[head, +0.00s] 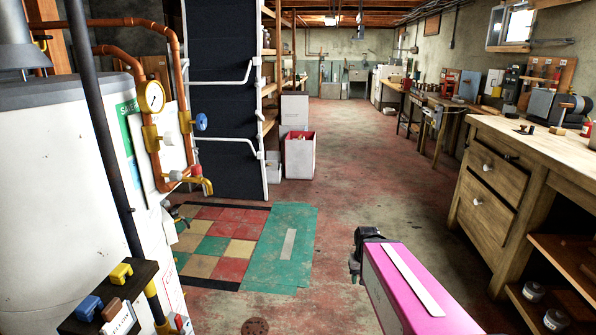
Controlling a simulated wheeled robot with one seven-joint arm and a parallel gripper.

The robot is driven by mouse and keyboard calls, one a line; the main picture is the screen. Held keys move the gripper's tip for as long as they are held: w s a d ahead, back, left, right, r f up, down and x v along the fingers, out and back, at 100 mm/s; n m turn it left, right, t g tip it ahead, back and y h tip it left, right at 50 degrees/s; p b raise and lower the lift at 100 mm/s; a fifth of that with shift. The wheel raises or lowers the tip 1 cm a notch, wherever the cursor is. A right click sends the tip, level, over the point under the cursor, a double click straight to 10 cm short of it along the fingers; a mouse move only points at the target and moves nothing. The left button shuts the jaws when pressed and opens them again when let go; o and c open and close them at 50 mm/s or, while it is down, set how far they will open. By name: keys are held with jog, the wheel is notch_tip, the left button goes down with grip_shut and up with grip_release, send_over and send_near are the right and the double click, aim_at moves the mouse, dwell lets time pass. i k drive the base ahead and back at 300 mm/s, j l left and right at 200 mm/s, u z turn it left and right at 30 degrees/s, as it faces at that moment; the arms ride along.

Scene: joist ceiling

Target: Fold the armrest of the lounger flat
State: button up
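The lounger (222,110) stands on end at the left of the aisle, with dark slung panels in a white tube frame. Two white bent tubes stick out across its face, an upper armrest (222,84) and a lower armrest (226,138). Both stand away from the dark fabric and meet the frame at its right side. My magenta arm reaches in from the bottom right. My dark gripper (359,256) is at its far end, well short of the lounger and to its right. It is small and partly hidden by the arm, and its fingers cannot be made out.
A white tank with copper pipes and a gauge (151,97) fills the left. A wooden workbench (500,180) lines the right. A white bin (300,155) stands just right of the lounger, beside shelving. The tiled patch, green sheet (268,262) and central red floor are open.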

aim_at(258, 113)
jog(key=i, duration=1.75)
jog(key=i+u, duration=0.2)
jog(key=u, duration=0.2)
jog(key=i+l+u, duration=0.1)
jog(key=u, duration=0.35)
jog(key=i+l, duration=0.05)
jog(key=i, duration=0.05)
